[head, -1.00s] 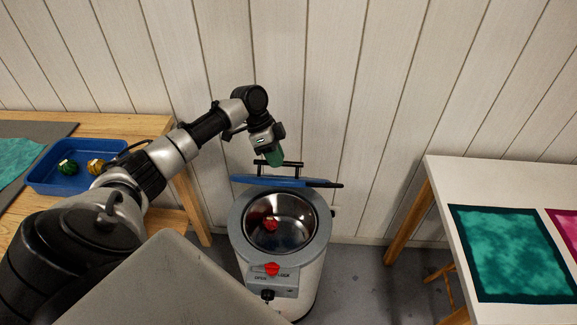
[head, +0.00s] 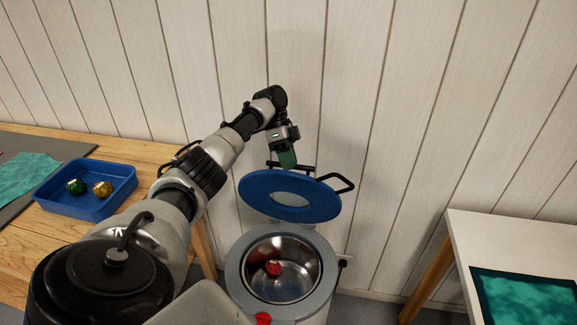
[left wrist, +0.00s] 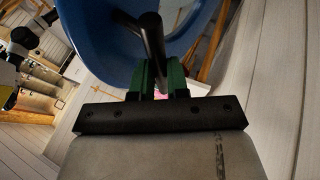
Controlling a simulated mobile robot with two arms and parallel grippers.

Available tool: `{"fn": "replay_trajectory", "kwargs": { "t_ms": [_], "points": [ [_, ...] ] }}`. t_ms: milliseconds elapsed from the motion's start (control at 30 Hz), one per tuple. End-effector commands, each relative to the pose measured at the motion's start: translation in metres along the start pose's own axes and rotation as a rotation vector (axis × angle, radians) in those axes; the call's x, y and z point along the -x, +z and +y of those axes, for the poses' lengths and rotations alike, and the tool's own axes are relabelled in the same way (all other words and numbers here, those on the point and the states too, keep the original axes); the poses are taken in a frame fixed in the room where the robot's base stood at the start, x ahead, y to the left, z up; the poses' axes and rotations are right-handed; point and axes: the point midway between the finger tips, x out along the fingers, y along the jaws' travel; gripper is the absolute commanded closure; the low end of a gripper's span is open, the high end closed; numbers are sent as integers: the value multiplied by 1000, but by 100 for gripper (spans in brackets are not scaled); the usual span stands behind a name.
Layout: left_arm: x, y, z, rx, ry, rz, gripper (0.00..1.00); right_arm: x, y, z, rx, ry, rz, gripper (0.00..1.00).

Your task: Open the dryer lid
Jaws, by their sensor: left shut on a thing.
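The dryer's lid (head: 258,190) is a blue disc with a round hole in its middle. In the head view it is raised above the back of the dryer (head: 236,275), tilted with its broad face towards me. The steel drum is uncovered. My left gripper (head: 289,165) is at the lid's far edge, shut on its black handle bar (head: 306,170). In the left wrist view the dark bar (left wrist: 151,38) runs between the green fingers of my left gripper (left wrist: 157,78), with the blue lid (left wrist: 95,40) beyond. My right gripper is out of view.
A red bundle (head: 273,268) lies in the drum. A red knob (head: 263,318) is at the dryer's front. A wooden table with a blue tray (head: 90,207) is at left, a white table (head: 490,232) at right. The plank wall stands close behind.

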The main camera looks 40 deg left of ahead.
Motion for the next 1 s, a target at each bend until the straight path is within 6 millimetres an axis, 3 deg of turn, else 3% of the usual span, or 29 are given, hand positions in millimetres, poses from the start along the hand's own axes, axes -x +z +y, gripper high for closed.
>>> {"fn": "replay_trajectory", "kwargs": {
  "t_ms": [33, 300, 1000],
  "points": [
    [-10, 4, -6, 14, 16, -13, 100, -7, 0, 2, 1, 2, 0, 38],
    [-5, 3, -14, 30, 53, -13, 100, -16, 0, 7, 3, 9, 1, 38],
    [0, 3, -18, 39, 70, -14, 100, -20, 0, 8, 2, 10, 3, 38]
  ]
}}
